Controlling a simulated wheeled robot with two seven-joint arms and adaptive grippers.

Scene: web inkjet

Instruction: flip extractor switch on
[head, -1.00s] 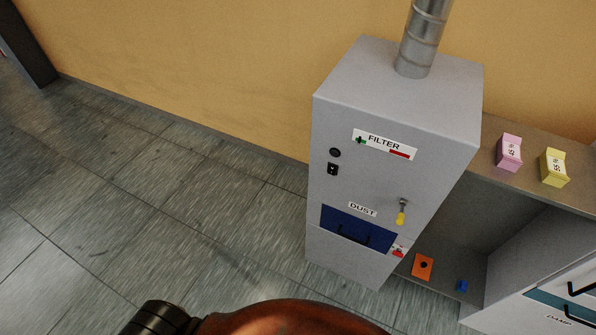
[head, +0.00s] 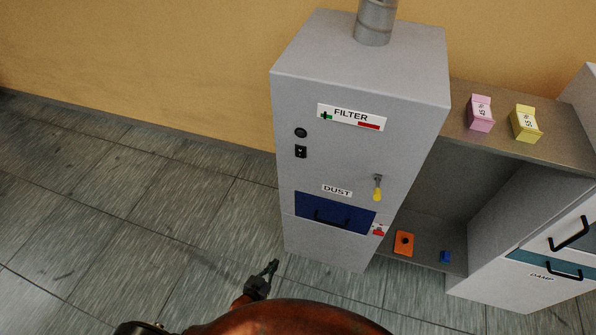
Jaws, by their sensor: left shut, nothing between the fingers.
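The extractor is a tall grey cabinet (head: 350,80) with a FILTER label (head: 350,117) and a metal duct on top. On its front left are a small black rocker switch (head: 300,151) and, just above it, a round black button (head: 300,133). A yellow-tipped lever (head: 377,188) hangs at the front right. The rocker's position is too small to tell. My left gripper (head: 272,268) is shut and empty, low in front of the cabinet and apart from it, below the switch in the picture. My right gripper does not show.
A blue DUST drawer (head: 330,213) is in the cabinet's lower front. To the right, a grey shelf (head: 460,126) bears a pink box (head: 480,113) and a yellow box (head: 525,123). An orange block (head: 404,243) and a blue one (head: 445,257) lie below. The floor at left is clear.

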